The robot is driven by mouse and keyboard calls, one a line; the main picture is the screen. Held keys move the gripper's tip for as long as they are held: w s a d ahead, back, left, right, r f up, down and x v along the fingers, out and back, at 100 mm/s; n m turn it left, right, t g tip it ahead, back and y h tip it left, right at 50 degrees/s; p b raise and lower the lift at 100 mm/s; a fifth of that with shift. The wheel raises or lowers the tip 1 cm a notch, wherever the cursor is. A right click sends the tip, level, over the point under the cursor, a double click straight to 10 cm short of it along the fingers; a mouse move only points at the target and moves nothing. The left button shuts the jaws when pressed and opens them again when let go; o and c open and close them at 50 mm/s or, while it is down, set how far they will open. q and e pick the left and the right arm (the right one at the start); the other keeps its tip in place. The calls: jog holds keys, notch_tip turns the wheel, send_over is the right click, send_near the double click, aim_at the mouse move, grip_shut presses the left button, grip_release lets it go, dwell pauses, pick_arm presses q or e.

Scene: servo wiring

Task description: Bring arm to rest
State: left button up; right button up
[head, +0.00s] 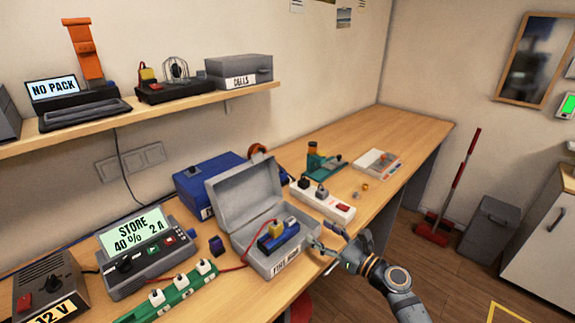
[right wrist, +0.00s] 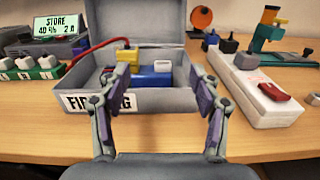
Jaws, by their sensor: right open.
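My right gripper (head: 338,246) is open and empty at the front edge of the table, just right of the open grey box. In the right wrist view its two fingers (right wrist: 165,85) stand apart in front of the box (right wrist: 150,100). The grey box (head: 241,198) has its lid up and a label on its front. Inside it lies a blue pack (head: 279,236) with a yellow connector (head: 274,227) and a red lead. My left gripper is not in view.
A charger reading "STORE 40 % 2 A" (head: 133,238) and a green strip (head: 180,292) are at left. A white power strip (head: 325,203) is behind the gripper. A blue case (head: 200,183) stands behind the box. The table's far right is mostly clear. A shelf (head: 130,112) runs above.

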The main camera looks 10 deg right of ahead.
jog(key=s+d+r+m+t+h, duration=0.1)
jog(key=d+r+m+t+h, duration=0.1)
jog(key=d+m+h, duration=0.75)
jog(key=s+d+r+m+t+h, duration=0.15)
jog(key=m+h, duration=0.25)
jog(key=m, duration=1)
jog(key=s+d+f+m+g+h, duration=0.3)
jog(key=s+d+f+m+g, duration=0.15)
jog(key=s+f+m, duration=0.4)
jog(key=s+a+f+m+g+y, duration=0.25)
jog(key=s+a+m+g, duration=0.2)
jog(key=s, duration=0.35)
jog(key=s+a+f+m+g+y, duration=0.2)
jog(key=s+a+f+m+g, duration=0.3)
jog(key=s, duration=0.3)
jog(key=s+d+f+m+g, duration=0.1)
jog(key=s+d+f, duration=0.1)
jog(key=f, duration=1.2)
jog(key=s+d+f+g, duration=0.1)
jog(key=s+d+f, duration=0.1)
jog(key=f, duration=1.3)
jog(key=s+f, duration=1.3)
jog(key=s, duration=0.4)
jog(key=shift+d+g, duration=0.45)
